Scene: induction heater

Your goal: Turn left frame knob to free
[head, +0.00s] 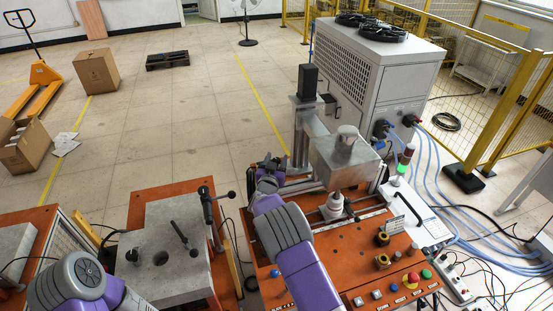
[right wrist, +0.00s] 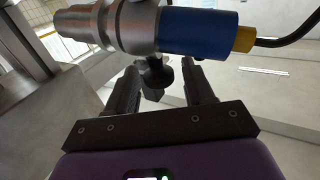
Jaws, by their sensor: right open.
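In the right wrist view a small black knob (right wrist: 155,76) sits under a silver cylinder (right wrist: 127,27) with a blue body and a yellow end. My right gripper (right wrist: 162,72) is open. Its two dark fingers stand on either side of the knob, and I cannot tell whether either touches it. In the head view my right gripper (head: 268,168) is at the left rear edge of the orange-topped machine (head: 340,262). The knob is too small and covered to make out there. My left arm shows at the lower left, but its gripper is not in view.
Buttons line the machine's front. A grey plate with black handles (head: 165,250) lies to the left. A black cable leaves the yellow end.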

